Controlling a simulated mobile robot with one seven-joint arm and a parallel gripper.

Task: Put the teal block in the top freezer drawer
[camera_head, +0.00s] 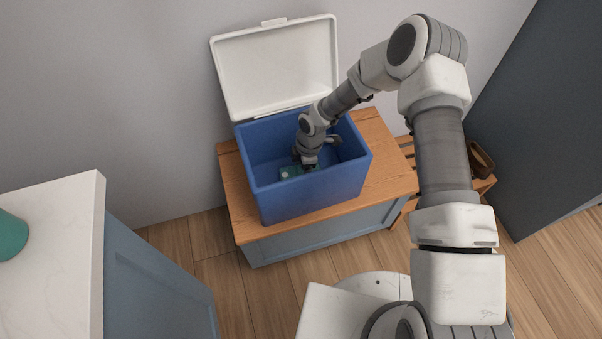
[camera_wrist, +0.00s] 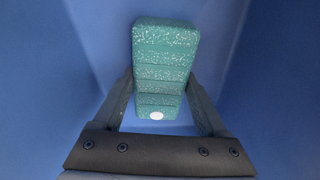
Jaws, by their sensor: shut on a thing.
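The teal block (camera_wrist: 165,60) is speckled with white, has ridges across it and a white spot at its near end. It lies inside the blue cool box, and a part of it (camera_head: 287,173) shows in the head view beside my gripper. My gripper (camera_wrist: 160,112) reaches down into the box and is shut on the block's near end, with one finger on each side. In the head view my wrist hides some of the block. No freezer drawer can be made out in either view.
The blue box (camera_head: 315,197) stands on a wooden-topped cabinet (camera_head: 392,168), its white lid (camera_head: 275,70) open against the wall. A white counter (camera_head: 60,270) with a teal round thing (camera_head: 10,236) is at left. A dark tall panel (camera_head: 550,120) stands at right, near a slatted wooden stand (camera_head: 482,186).

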